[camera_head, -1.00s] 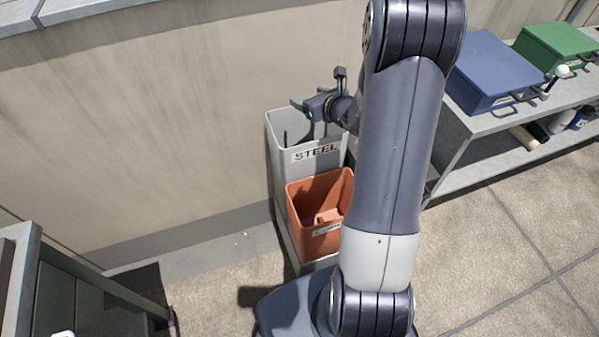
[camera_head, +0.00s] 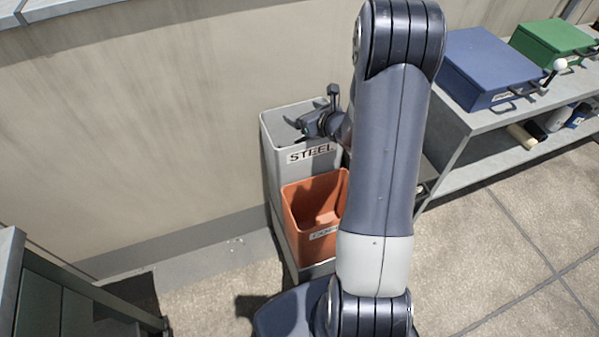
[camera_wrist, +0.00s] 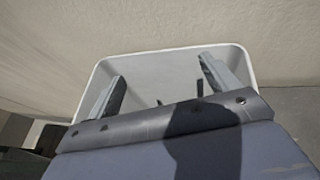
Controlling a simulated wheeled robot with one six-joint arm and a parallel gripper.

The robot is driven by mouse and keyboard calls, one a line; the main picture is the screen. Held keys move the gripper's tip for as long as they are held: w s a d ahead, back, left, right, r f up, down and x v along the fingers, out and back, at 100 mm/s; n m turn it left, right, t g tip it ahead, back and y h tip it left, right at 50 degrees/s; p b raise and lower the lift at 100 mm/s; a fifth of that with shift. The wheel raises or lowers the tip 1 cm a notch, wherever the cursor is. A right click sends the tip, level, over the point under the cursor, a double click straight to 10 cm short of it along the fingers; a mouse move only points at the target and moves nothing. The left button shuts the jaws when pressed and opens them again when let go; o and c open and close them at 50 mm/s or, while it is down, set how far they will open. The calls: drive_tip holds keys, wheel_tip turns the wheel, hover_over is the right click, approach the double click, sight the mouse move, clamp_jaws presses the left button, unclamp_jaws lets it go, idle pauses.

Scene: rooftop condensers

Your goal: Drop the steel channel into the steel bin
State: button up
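The steel bin (camera_head: 277,165) is a tall grey bin labelled STEEL, standing against the wall. My gripper (camera_head: 314,113) is at the bin's open top, its lower parts partly hidden by the rim and arm. In the wrist view, my gripper (camera_wrist: 160,78) has its two fingers wide apart with nothing seen between them. The pale rim of the steel bin (camera_wrist: 170,55) surrounds the fingers there. I do not see the steel channel in either view. The bin's floor is mostly hidden by my gripper body.
An orange bin (camera_head: 296,215) stands in front of the steel bin. At the right, a grey bench (camera_head: 470,125) holds a blue box (camera_head: 490,65) and a green box (camera_head: 553,40). A dark-framed grey structure (camera_head: 60,300) is at the lower left. The wall closes off the back.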

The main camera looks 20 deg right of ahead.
drive_tip(key=shift+o, duration=1.4)
drive_tip(key=shift+s, duration=0.1)
drive_tip(key=v, duration=1)
drive_tip(key=shift+s, duration=0.35)
drive_tip(key=shift+d, duration=0.1)
drive_tip(key=x, duration=1)
drive_tip(key=shift+w, duration=0.2)
drive_tip(key=r+p, duration=0.1)
drive_tip(key=r, duration=0.1)
drive_tip(key=r+p, duration=0.2)
drive_tip(key=r, duration=0.1)
drive_tip(key=shift+w+r, duration=0.2)
drive_tip(key=shift+r, duration=0.15)
